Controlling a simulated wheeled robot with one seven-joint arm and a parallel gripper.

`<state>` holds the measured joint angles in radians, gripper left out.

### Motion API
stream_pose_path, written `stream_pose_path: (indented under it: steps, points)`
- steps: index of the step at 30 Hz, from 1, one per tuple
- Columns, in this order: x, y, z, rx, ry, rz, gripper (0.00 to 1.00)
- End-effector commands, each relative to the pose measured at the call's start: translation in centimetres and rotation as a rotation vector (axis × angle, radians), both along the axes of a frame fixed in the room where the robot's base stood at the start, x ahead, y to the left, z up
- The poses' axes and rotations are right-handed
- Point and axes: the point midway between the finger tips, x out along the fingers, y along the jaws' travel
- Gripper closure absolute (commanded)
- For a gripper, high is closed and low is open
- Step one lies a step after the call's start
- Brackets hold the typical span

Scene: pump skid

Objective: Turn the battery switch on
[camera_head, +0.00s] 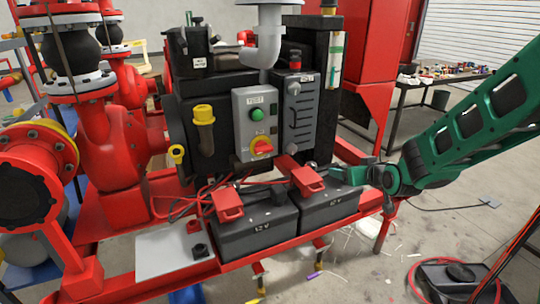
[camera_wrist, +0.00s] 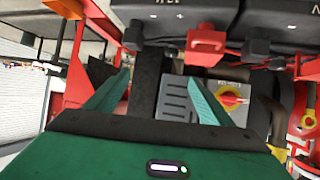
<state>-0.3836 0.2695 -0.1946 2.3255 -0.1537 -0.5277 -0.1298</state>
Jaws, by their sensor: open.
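A red rotary knob on a yellow disc (camera_head: 262,147) sits on the front of a grey control box (camera_head: 241,112), below a green button. The knob also shows in the wrist view (camera_wrist: 231,98), right of my right-hand finger. A small black knob or switch (camera_head: 200,251) sits on a pale plate (camera_head: 160,252) left of the batteries. I cannot read which one is labelled as the battery switch. My gripper (camera_head: 340,174) is right of the control box, near the right battery. In the wrist view my gripper (camera_wrist: 160,76) is open, its teal fingers apart with nothing held between them.
Two black 12 V batteries, left (camera_head: 257,225) and right (camera_head: 328,205), with red terminal covers and cables stand on the red skid frame. A grey louvred box (camera_head: 300,110) is beside the control box. Red pump (camera_head: 105,140) and pipework fill the left side.

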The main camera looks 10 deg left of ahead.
Motion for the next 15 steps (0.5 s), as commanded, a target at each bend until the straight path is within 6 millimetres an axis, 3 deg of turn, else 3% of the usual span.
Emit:
stream_pose_path:
  steps: [1,6,10,15]
  points:
    - [0.6,3.1,-0.6,0.017,-0.045,0.045,0.25]
    - [1.5,12.5,-1.1,0.109,-0.225,0.162,0.25]
    - [0.8,17.7,-1.3,0.178,-0.334,0.221,0.25]
    - [-0.2,21.2,-1.4,0.238,-0.416,0.255,0.25]
